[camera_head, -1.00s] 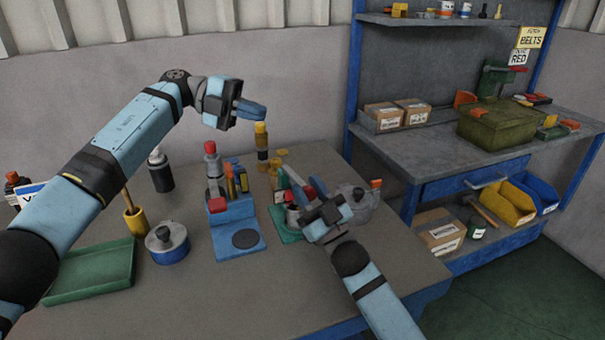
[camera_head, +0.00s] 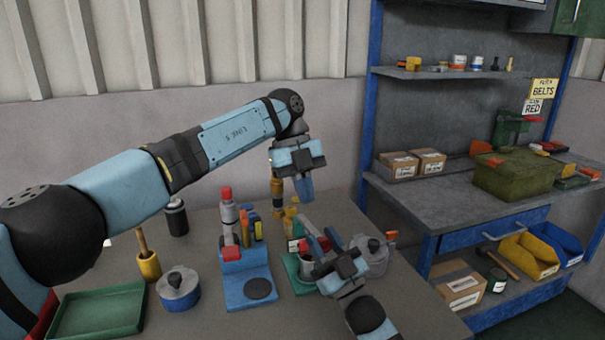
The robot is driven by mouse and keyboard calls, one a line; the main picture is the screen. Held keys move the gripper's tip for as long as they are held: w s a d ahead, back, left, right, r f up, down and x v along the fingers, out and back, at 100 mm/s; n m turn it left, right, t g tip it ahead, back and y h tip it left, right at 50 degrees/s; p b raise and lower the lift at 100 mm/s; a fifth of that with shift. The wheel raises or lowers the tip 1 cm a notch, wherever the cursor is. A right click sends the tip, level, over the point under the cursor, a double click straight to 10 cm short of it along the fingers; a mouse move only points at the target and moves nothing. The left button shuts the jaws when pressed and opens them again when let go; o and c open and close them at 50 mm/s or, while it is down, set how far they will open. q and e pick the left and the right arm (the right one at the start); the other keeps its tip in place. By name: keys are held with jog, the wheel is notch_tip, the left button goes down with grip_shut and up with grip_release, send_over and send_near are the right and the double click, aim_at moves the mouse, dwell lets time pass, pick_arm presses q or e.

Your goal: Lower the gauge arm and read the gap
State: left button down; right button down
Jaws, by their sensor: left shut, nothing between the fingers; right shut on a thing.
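A blue stand (camera_head: 236,293) with a dark round disc (camera_head: 258,288) and a red block (camera_head: 231,253) stands mid-bench. Right of it is a green-based fixture (camera_head: 300,286), partly hidden by my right gripper. I cannot tell for sure which one carries the gauge arm, and no gap reading is legible. My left gripper (camera_head: 307,190) is shut and empty, pointing down above the back of the bench, beside a yellow-topped bottle (camera_head: 277,188). My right gripper (camera_head: 322,240) is low at the green fixture, shut on a part there that its fingers mostly hide.
A grey lidded pot (camera_head: 374,256) stands close right of my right gripper. A red-capped bottle (camera_head: 228,212), a blue lidded pot (camera_head: 179,290), a yellow cup (camera_head: 149,266) and a green tray (camera_head: 95,315) are on the left. Shelving with a green box (camera_head: 515,178) stands right.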

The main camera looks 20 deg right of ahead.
aim_at(319, 238)
pick_arm(q)
jog(key=x, duration=0.5)
jog(key=d+x, duration=0.1)
jog(key=x, duration=0.1)
jog(key=shift+w+f, duration=0.2)
jog(key=shift+f, duration=0.05)
pick_arm(e)
jog(key=shift+a+f, duration=0.15)
jog(key=shift+a, duration=0.05)
pick_arm(q)
jog(key=shift+s+d+f+t, duration=0.1)
jog(key=shift+s+f+t, duration=0.1)
jog(key=shift+f+t, duration=0.35)
jog(key=shift+f, duration=0.35)
pick_arm(e)
jog(key=shift+a+r, duration=0.1)
jog(key=shift+r, duration=0.15)
jog(key=c, duration=0.8)
grip_release()
jog(key=shift+w, duration=0.1)
pick_arm(q)
jog(key=shift+w, duration=0.1)
pick_arm(e)
jog(key=shift+f, duration=0.15)
